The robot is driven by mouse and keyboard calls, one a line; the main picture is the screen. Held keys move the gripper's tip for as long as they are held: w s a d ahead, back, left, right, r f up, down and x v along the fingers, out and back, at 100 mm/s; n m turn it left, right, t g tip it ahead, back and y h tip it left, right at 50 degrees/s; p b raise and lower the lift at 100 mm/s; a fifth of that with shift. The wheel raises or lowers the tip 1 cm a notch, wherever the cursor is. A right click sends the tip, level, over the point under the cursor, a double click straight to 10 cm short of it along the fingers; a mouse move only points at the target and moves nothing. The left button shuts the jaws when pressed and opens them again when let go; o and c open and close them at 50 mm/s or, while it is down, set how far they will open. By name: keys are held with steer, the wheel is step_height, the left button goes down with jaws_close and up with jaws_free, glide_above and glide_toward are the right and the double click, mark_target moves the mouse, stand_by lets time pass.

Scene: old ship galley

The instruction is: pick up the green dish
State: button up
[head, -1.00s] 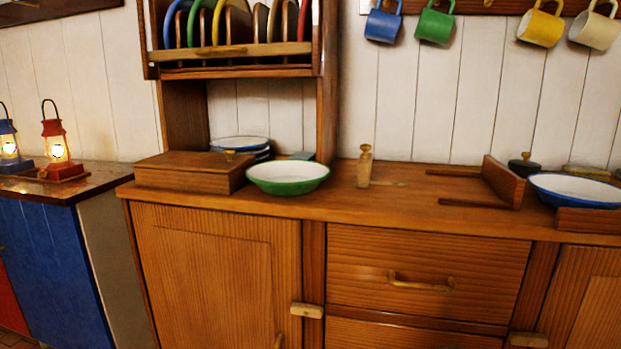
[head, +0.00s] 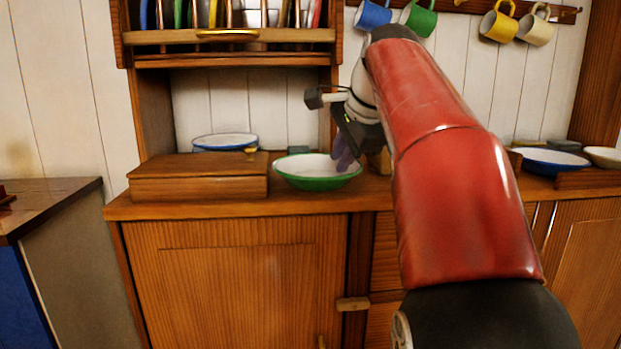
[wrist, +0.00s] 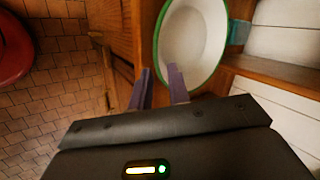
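The green dish (head: 316,177) is a white bowl with a green outside and rim, upright on the wooden counter. My gripper (head: 345,160) is at its right side in the head view, its fingers over or at the right rim. In the wrist view the dish (wrist: 193,45) lies just beyond the fingertips. My gripper's two purple fingers (wrist: 160,80) stand apart there, with the near rim close to or between their tips. I cannot tell whether they touch it. My red arm hides part of the counter to the right.
A wooden box (head: 198,178) with a small knob sits left of the dish, close by. Blue-rimmed plates (head: 225,141) are stacked behind it. A plate rack (head: 230,45) hangs above. A blue bowl (head: 550,161) stands farther right. Mugs (head: 497,25) hang on the wall.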

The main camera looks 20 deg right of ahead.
mark_target(337, 176)
steer(key=x, duration=0.2)
steer(key=b+x, duration=0.1)
steer(key=x, duration=0.4)
steer(key=shift+d+f, duration=0.25)
steer(key=shift+d, duration=0.15)
jaws_close()
steer(key=shift+r, duration=0.1)
